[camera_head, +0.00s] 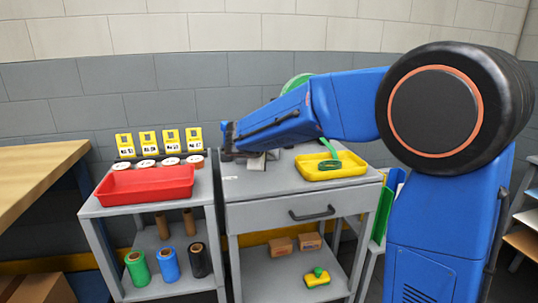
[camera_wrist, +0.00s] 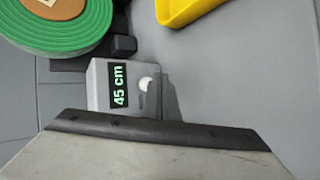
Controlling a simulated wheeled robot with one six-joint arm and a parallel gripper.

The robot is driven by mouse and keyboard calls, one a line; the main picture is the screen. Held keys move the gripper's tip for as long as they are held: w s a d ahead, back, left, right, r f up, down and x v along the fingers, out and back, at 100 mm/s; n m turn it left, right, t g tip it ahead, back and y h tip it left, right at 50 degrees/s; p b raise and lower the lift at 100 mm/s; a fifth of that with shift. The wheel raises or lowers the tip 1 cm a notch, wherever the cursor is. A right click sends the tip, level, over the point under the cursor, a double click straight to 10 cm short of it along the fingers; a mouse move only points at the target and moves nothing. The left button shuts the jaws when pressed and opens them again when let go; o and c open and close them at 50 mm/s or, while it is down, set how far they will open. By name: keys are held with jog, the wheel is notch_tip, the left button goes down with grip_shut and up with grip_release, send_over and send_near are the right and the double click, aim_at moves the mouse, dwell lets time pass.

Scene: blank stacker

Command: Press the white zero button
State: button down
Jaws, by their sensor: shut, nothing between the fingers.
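In the wrist view, a small grey box (camera_wrist: 97,72) carries a dark display (camera_wrist: 118,86) reading "45 cm" in green. The round white button (camera_wrist: 145,85) sits on the box beside the display. My gripper (camera_wrist: 155,128) is shut and empty, its dark front edge crossing the lower part of the wrist view. In the picture it lies just below the button, and I see no contact with it. In the head view, my gripper (camera_head: 230,150) is low over the left part of the grey cabinet top; the box and button cannot be made out there.
A green roll (camera_wrist: 60,25) lies beside the box. A yellow tray (camera_head: 330,166) with a green item stands right on the cabinet (camera_head: 290,215). A red tray (camera_head: 146,184) and several white discs occupy the left cart. Bare grey surface lies right of the box.

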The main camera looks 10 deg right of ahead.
jog(key=shift+w, duration=0.1)
dwell(0.7)
jog(key=shift+w, duration=0.3)
jog(key=shift+w, duration=0.45)
dwell(0.9)
jog(key=shift+s, duration=0.9)
jog(key=shift+s, duration=0.1)
jog(key=shift+s, duration=2.4)
